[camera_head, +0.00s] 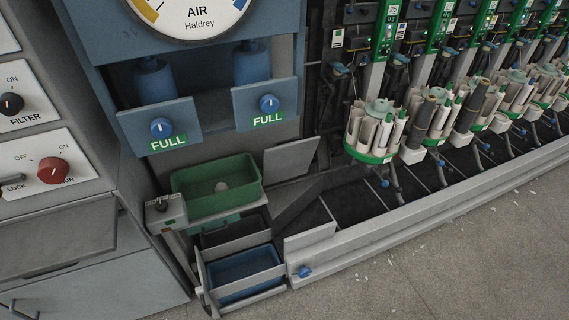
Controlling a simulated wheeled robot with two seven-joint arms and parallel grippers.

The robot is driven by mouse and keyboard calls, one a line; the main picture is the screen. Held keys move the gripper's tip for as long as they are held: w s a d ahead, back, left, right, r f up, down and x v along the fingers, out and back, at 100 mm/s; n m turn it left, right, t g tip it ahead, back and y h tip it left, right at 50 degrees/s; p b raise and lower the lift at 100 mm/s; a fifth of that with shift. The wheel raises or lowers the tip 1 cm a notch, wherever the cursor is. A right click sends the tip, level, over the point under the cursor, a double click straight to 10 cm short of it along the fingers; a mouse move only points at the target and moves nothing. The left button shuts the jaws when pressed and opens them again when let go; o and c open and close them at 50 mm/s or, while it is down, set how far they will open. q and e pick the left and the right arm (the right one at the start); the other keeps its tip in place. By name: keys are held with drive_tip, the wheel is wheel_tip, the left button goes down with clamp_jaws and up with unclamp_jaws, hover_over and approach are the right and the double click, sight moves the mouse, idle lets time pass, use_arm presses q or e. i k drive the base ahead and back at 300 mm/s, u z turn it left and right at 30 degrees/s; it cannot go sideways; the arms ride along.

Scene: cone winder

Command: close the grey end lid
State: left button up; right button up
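A flat grey panel (291,157), which looks like the grey end lid, stands raised and tilted at the near end of the long machine trough. It is just right of the green bin, and the dark trough opening below it is uncovered. Its hinge is not clear to see. Neither of my grippers is in view, and nothing touches the panel.
A green bin (190,205) sits above a blue bin (217,288) in a grey frame. A grey rail (440,190) with a blue knob (304,271) runs along the trough. Spindles with cones (376,125) line the machine. The floor (480,245) at right is open.

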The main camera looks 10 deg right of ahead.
sight(280, 162)
drive_tip(key=z, duration=0.3)
drive_tip(key=i, duration=1.1)
drive_tip(key=u, duration=0.5)
